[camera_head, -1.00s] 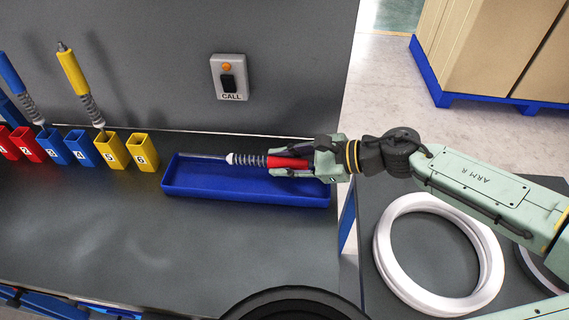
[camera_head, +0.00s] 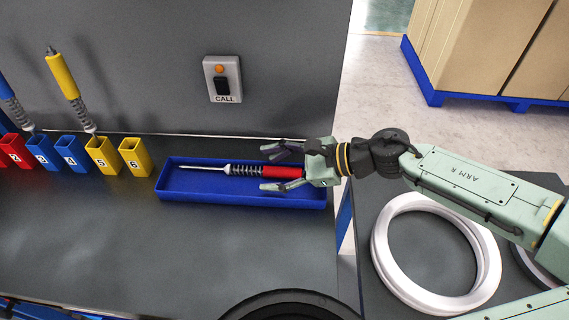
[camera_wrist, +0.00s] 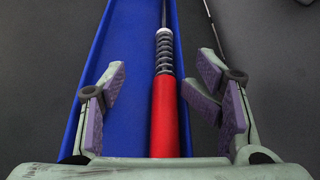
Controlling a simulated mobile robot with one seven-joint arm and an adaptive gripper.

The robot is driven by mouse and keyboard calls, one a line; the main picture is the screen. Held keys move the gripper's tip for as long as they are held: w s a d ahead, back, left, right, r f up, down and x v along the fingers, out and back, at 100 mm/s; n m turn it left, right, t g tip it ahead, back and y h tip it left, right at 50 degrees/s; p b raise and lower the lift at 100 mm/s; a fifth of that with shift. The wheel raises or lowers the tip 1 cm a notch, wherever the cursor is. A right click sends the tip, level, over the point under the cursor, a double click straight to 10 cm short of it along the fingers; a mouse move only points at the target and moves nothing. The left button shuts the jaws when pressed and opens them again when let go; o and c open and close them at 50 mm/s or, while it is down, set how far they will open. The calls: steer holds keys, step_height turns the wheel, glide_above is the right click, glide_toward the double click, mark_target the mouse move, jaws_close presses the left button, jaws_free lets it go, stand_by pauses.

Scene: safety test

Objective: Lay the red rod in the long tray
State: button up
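The red rod (camera_head: 281,172) has a red handle, a spring section and a thin metal tip. It lies lengthwise in the long blue tray (camera_head: 240,195), tip pointing left. My gripper (camera_head: 276,170) is over the right part of the tray, with its fingers spread on both sides of the red handle. In the wrist view the red rod (camera_wrist: 165,105) runs between my gripper's open fingers (camera_wrist: 162,98), with gaps on both sides. The blue tray (camera_wrist: 92,62) shows there, with its left wall clear.
Yellow holders (camera_head: 134,158), blue holders (camera_head: 71,155) and a red holder stand to the left. A yellow rod (camera_head: 63,76) leans in one holder. A call button box (camera_head: 223,80) is on the back panel. A white ring (camera_head: 380,245) lies at right.

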steer(key=v, duration=1.1)
steer(key=shift+w+d+f, duration=0.1)
steer(key=shift+f, duration=0.15)
steer(key=shift+d+r, duration=0.3)
steer(key=shift+d, duration=0.1)
steer(key=shift+a, duration=0.1)
